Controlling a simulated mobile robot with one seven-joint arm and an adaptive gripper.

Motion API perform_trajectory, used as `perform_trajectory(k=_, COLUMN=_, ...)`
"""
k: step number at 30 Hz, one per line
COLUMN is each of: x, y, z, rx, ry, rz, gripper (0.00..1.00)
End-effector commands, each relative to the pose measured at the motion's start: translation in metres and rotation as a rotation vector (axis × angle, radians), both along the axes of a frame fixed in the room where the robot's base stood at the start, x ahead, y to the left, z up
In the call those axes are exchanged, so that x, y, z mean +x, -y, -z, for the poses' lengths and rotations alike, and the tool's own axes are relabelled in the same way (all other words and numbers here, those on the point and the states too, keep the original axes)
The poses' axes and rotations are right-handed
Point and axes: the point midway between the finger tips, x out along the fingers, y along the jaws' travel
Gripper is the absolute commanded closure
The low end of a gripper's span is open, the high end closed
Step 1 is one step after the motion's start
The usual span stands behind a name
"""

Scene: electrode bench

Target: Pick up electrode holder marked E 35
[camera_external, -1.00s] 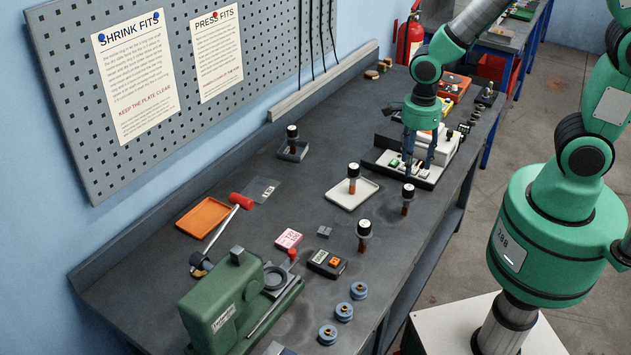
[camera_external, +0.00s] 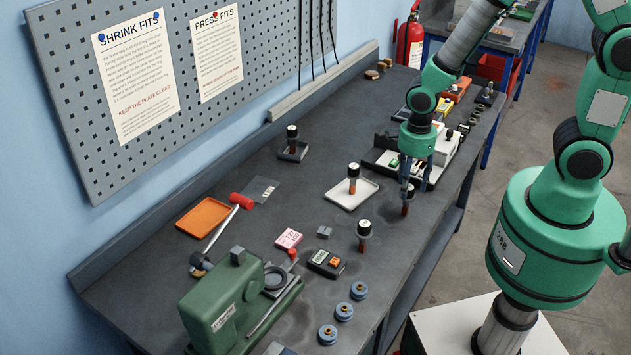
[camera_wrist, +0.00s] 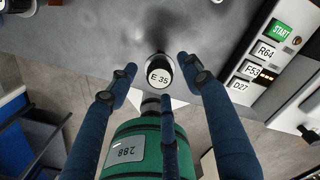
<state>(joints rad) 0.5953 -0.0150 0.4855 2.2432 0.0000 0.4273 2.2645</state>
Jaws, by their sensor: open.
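The electrode holder marked E 35 (camera_wrist: 159,76) shows in the wrist view with its round white-topped black cap facing the camera. In the external view it is the holder (camera_external: 408,197) near the bench's right edge, standing upright with a brown lower part. My gripper (camera_external: 409,182) is over it, pointing down. In the wrist view its blue fingers are spread, one on each side of the cap and one below it, with visible gaps. The gripper is open and holds nothing. The holder's lower part is mostly hidden under the cap in the wrist view.
Similar holders stand on the white tray (camera_external: 340,200), in front of it (camera_external: 364,232), and on a small dark tray (camera_external: 292,156) at the back. A white device (camera_wrist: 275,68) with START and label plates stands close behind my gripper. The bench edge drops off to the right.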

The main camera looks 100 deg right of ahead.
Motion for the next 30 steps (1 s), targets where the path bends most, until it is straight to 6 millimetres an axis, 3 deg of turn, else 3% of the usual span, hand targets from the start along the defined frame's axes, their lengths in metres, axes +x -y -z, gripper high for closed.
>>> perform_trajectory(k=16, x=0.000, y=0.000, z=0.009, rx=0.001, ry=-0.001, rz=0.000, gripper=0.50)
perform_trajectory(k=30, x=0.001, y=0.000, z=0.053, rx=0.002, ry=-0.002, rz=0.000, gripper=0.50)
